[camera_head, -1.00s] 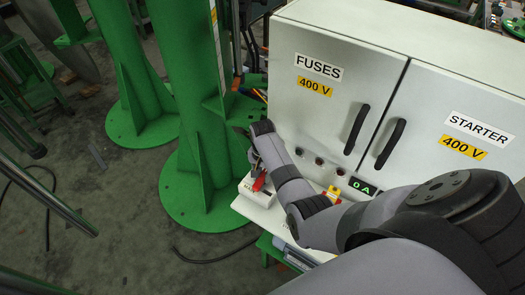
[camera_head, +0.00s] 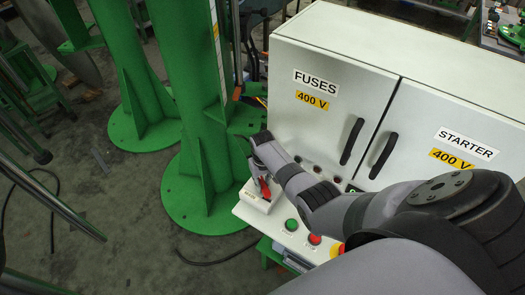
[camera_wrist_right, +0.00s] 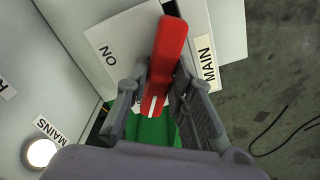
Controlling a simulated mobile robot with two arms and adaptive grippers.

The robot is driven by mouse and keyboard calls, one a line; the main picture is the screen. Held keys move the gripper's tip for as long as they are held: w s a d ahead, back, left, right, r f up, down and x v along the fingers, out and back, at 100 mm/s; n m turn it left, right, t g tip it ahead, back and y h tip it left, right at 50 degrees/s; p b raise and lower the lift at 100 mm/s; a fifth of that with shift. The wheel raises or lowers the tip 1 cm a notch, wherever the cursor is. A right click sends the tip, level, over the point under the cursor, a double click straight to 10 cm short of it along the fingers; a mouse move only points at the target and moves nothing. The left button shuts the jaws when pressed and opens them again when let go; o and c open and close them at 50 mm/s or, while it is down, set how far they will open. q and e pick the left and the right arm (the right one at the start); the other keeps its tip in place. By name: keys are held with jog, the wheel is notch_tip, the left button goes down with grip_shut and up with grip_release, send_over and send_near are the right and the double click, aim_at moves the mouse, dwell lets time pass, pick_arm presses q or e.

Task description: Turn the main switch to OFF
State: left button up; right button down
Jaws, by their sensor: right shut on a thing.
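The main switch is a red handle (camera_head: 265,187) on a white box (camera_head: 250,202) at the left end of the cabinet's ledge. In the right wrist view the red handle (camera_wrist_right: 170,48) runs between the fingers of my right gripper (camera_wrist_right: 157,95). A white mark shows on its near end. The plate around it reads "ON" (camera_wrist_right: 107,54) left of the handle and "MAIN" (camera_wrist_right: 207,63) on the right. My right gripper (camera_head: 258,172) is shut on the handle. Any OFF marking is hidden or out of view. My left gripper is out of view.
The grey cabinet (camera_head: 340,60) with "FUSES" and "STARTER" doors stands behind the ledge. A green button (camera_head: 292,225), a red button (camera_head: 314,239) and a yellow-based red button (camera_head: 337,250) sit beside my arm. Green columns (camera_head: 190,100) stand left of the switch.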

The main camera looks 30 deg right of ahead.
aim_at(263, 183)
jog(key=n, duration=0.3)
jog(key=shift+n, duration=0.3)
jog(key=shift+n+p, duration=0.35)
jog(key=shift+n, duration=1.25)
jog(key=c, duration=1.4)
grip_release()
jog(key=shift+r, duration=0.1)
notch_tip(263, 183, up, 12)
